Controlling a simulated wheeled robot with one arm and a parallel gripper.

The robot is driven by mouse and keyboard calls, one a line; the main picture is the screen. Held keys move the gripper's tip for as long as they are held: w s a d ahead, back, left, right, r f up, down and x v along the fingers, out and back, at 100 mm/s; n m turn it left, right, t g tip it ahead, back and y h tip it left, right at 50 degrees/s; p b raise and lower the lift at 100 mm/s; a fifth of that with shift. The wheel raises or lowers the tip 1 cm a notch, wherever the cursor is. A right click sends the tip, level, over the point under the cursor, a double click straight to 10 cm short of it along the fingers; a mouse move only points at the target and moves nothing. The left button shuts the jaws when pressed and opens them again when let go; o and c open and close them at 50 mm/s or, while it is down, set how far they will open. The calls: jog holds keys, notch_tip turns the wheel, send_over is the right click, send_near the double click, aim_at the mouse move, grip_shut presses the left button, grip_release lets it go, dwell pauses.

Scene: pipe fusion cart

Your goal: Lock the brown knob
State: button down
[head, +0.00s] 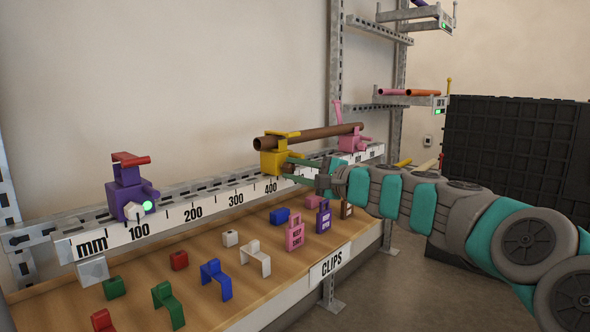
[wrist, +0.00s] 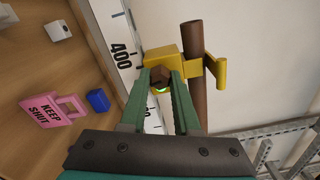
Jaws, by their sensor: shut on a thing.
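The brown knob (wrist: 161,76) sits on the front of the yellow clamp, and my gripper (wrist: 162,82) is shut on it in the wrist view. A small green light shows just below the knob between the fingers. The yellow clamp (head: 271,157) stands on the rail near the 400 mark and also shows in the wrist view (wrist: 163,58). A brown pipe (head: 318,138) runs through its top.
The purple clamp (head: 125,192) with a red lever and the pink clamp (head: 353,141) stand on the same marked rail (head: 215,207). Below lie several coloured clips, a pink KEEP SHUT tag (head: 295,233) and a purple tag (head: 323,219).

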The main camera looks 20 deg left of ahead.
jog(key=shift+f, duration=0.1)
jog(key=c, duration=0.6)
grip_release()
jog(key=shift+c, duration=0.2)
jog(key=shift+d, duration=0.1)
jog(key=v, duration=0.7)
jog(key=shift+s+d+b, duration=0.2)
jog(key=shift+d+b, duration=0.15)
jog(key=s+d+f+n+g+h, duration=0.3)
jog(key=s+f+n+h, duration=0.1)
jog(key=s+f, duration=0.5)
jog(key=s+d+f+n+g+h, duration=0.2)
jog(key=s+d+f+n+h, duration=0.15)
jog(key=s+f, duration=0.65)
jog(key=s+d+f+g+h, duration=0.1)
jog(key=s+d+f+h, duration=0.2)
jog(key=s+d+f, duration=0.2)
jog(key=s+d+f+g+h, duration=0.1)
jog(key=s+d+f+h, duration=0.2)
jog(key=s+d, duration=0.6)
jog(key=s+d+f+g+h, duration=0.1)
jog(key=s+d+f+h, duration=0.2)
jog(key=s+d+f, duration=0.4)
jog(key=d, duration=0.4)
jog(key=shift+s+n+g, duration=0.35)
jog(key=shift+s+g, duration=0.05)
